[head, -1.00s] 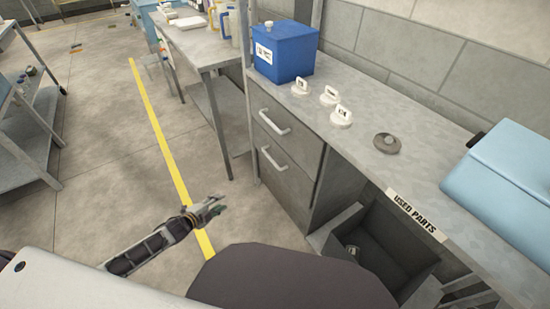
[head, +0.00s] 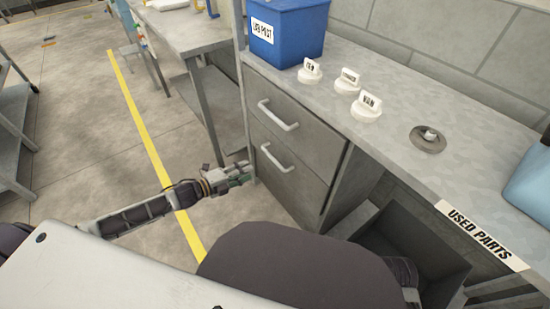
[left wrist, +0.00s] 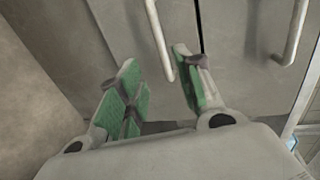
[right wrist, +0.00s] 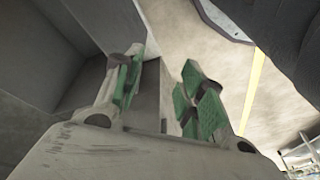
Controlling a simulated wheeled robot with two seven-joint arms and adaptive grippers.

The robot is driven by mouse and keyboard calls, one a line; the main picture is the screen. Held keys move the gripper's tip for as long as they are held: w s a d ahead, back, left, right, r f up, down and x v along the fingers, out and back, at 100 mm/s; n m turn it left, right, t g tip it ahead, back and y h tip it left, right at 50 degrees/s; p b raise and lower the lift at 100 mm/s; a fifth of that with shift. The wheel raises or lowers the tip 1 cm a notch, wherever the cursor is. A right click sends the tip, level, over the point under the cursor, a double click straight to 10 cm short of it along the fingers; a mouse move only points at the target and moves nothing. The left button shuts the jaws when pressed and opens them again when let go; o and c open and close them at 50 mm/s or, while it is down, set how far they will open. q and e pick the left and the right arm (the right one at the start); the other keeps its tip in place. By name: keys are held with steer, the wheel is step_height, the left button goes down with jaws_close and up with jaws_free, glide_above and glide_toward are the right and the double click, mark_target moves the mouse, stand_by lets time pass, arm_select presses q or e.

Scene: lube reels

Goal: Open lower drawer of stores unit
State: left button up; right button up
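The grey stores unit has two drawers. The lower drawer (head: 275,183) is shut, with a pale bar handle (head: 277,160). The upper drawer (head: 300,140) is also shut, with its own handle (head: 278,118). My left gripper (head: 242,173) is open and empty, left of the lower handle in the head view. In the left wrist view, the near handle (left wrist: 158,38) lines up with the gap between my open fingers (left wrist: 157,84); contact cannot be told. The other handle (left wrist: 291,30) is farther right. My right gripper (right wrist: 160,88) is open and empty in the right wrist view, hidden in the head view.
A grey open bin (head: 440,257) sits below the used parts label (head: 480,236).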

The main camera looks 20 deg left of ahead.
arm_select(q)
steer(key=shift+d+r, duration=0.1)
steer(key=shift+r, duration=0.05)
arm_select(e)
steer(key=shift+r, duration=0.1)
arm_select(q)
steer(key=shift+w+d, duration=0.1)
steer(key=shift+w, duration=0.05)
steer(key=b, duration=0.3)
glide_toward(274, 158)
steer(key=shift+f+x, duration=0.45)
steer(key=shift+x, duration=2.1)
steer(key=shift+b+x, duration=0.45)
steer(key=shift+x, duration=1.9)
arm_select(e)
steer(key=shift+w+a+r+t+y, duration=0.1)
steer(key=shift+w+a+t+y, duration=0.1)
steer(key=shift+a+t, duration=0.2)
steer(key=shift+w+a+r+t+y, duration=0.1)
steer(key=shift+w+a+t+y, duration=0.15)
steer(key=shift+a, duration=0.25)
steer(key=shift+s+f, duration=0.1)
arm_select(q)
steer(key=shift+c, duration=0.2)
jaws_close()
arm_select(e)
steer(key=shift+d, duration=0.15)
